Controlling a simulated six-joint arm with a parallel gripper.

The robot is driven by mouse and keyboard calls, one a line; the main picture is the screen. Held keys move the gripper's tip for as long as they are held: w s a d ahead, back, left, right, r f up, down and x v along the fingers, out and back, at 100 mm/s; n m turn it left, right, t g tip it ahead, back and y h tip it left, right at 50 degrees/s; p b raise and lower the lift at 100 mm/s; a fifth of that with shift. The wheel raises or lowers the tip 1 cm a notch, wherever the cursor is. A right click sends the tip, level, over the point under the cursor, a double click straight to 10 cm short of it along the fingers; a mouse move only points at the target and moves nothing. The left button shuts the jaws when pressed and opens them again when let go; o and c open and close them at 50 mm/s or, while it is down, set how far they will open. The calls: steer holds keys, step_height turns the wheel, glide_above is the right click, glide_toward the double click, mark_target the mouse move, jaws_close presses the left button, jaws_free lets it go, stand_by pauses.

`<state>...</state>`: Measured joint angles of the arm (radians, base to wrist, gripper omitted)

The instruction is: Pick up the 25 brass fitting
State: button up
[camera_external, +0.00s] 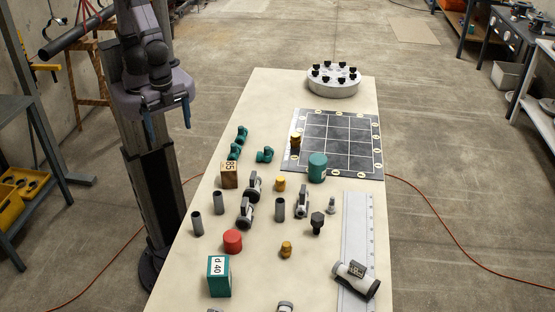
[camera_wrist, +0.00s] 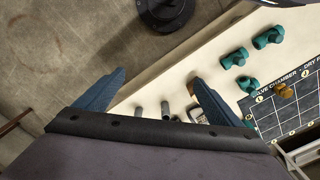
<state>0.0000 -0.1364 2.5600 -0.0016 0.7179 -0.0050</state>
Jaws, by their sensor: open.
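Three small brass fittings show in the external view. One stands on the left edge of the dark grid board (camera_external: 313,147); this brass fitting (camera_external: 295,142) also shows in the wrist view (camera_wrist: 285,91). A second brass fitting (camera_external: 280,184) stands mid-table, and a third brass fitting (camera_external: 286,249) stands nearer the camera. No number is readable on any of them, so I cannot tell which is the 25. My gripper (camera_external: 168,118) is open and empty, high up and left of the table; its blue fingers (camera_wrist: 155,82) are spread in the wrist view.
Teal elbows (camera_external: 265,155), grey pipe pieces (camera_external: 219,202), valves, a red cylinder (camera_external: 233,241), a teal cylinder (camera_external: 317,167), and blocks marked 85 (camera_external: 229,175) and d 40 (camera_external: 219,277) crowd the table. A ruler (camera_external: 357,230) lies at the right. A round holder (camera_external: 334,84) stands at the far end.

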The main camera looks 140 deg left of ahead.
steer(key=c, duration=0.8)
